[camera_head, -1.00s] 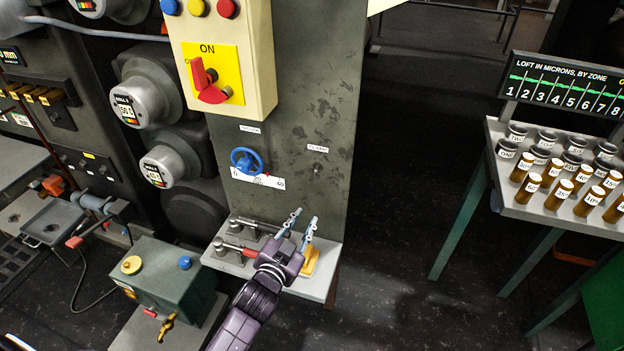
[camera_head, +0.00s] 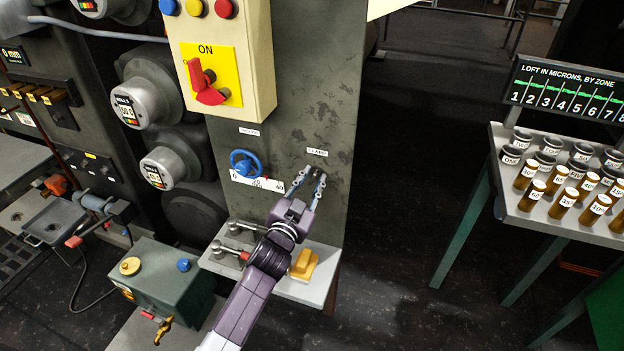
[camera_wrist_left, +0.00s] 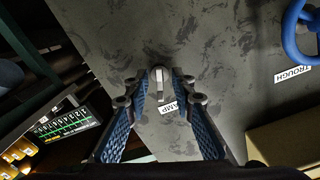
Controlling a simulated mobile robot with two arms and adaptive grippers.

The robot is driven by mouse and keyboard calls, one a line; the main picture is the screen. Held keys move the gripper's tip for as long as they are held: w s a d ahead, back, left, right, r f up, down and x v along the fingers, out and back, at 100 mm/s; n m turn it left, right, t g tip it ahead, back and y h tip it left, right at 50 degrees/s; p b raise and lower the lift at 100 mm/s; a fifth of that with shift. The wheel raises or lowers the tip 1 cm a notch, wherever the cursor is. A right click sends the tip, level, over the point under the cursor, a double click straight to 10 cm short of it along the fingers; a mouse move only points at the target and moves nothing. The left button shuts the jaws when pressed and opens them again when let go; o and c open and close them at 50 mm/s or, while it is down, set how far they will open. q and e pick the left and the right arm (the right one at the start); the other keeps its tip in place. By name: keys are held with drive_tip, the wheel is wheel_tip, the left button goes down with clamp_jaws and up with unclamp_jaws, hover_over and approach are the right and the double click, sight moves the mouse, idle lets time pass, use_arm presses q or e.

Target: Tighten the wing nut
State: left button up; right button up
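The small silver wing nut (camera_wrist_left: 159,80) stands out from the dark grey panel beside the CLAMP label (camera_head: 316,152). In the wrist view it shows between the two finger ends. In the head view it is mostly hidden by the fingertips. My left gripper (camera_head: 315,175) points up at the panel just below the label. Its blue-padded fingers are spread, with gaps to the nut on both sides in the wrist view. I cannot tell how deep the nut sits between the fingers. My right gripper is in neither view.
A blue handwheel (camera_head: 246,163) with a scale sits left on the panel. Below is a light shelf (camera_head: 308,292) with metal rods and a yellow block (camera_head: 303,264). A red switch (camera_head: 207,88) is above. A sample table (camera_head: 540,213) stands right.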

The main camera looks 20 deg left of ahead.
use_arm(q)
drive_tip(key=shift+c, duration=0.3)
clamp_jaws()
drive_tip(key=m, duration=0.3)
drive_tip(key=shift+m, duration=0.4)
drive_tip(key=m, duration=0.4)
drive_tip(key=shift+f+m, duration=0.1)
drive_tip(key=shift+m, duration=0.2)
drive_tip(key=m, duration=0.5)
drive_tip(key=shift+m, duration=0.3)
drive_tip(key=m, duration=0.4)
drive_tip(key=shift+m+p, duration=0.35)
drive_tip(key=shift+m, duration=0.05)
